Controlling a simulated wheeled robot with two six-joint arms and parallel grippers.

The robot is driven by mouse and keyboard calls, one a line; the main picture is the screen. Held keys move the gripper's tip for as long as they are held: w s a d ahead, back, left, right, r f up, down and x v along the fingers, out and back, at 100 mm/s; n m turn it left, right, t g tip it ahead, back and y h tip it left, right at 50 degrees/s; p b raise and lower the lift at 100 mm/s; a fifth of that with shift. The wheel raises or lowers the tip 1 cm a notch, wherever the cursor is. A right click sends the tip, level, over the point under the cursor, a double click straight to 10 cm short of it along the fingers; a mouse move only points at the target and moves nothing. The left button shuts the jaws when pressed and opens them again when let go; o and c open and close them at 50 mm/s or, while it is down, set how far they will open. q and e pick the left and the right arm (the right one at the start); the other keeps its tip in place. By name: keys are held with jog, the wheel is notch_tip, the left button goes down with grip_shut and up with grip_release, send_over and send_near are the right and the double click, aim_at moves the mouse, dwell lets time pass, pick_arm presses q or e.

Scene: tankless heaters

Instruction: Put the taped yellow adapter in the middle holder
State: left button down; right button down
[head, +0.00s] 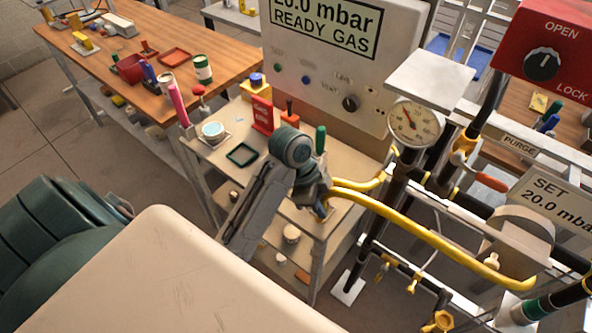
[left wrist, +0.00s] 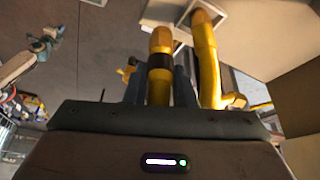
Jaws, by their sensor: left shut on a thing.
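My left gripper (head: 322,198) is over the small beige bench and is seen mostly from behind in the head view. In the left wrist view its two dark fingers (left wrist: 160,88) are shut on the taped yellow adapter (left wrist: 160,42), a yellow tube with a black band around it. The adapter points up in that picture, between the fingers. In the head view the gripper and wrist hide most of it. I cannot make out the middle holder in either view. My right gripper is not in view.
A yellow hose (head: 430,232) runs from near my left gripper to the pipe rack on the right. A gauge (head: 413,122) and a red-handled valve (head: 490,178) stand close by.

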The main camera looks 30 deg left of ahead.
pick_arm(q)
jog(key=w+a+f+b, duration=0.1)
jog(key=w+a, duration=0.1)
jog(key=a, duration=0.1)
jog(key=w+a+f+b, duration=0.2)
jog(key=a, duration=0.2)
jog(key=w+a+f+b, duration=0.1)
jog(key=a+b, duration=0.1)
jog(key=a, duration=0.2)
jog(key=shift+w+a+f, duration=0.2)
jog(key=shift+w+a, duration=0.05)
jog(key=shift+w, duration=0.15)
jog(key=shift+f, duration=0.2)
jog(key=shift+a, duration=0.1)
jog(key=shift+f+b, duration=0.1)
jog(key=shift+b, duration=0.2)
jog(key=c, duration=1.2)
grip_release()
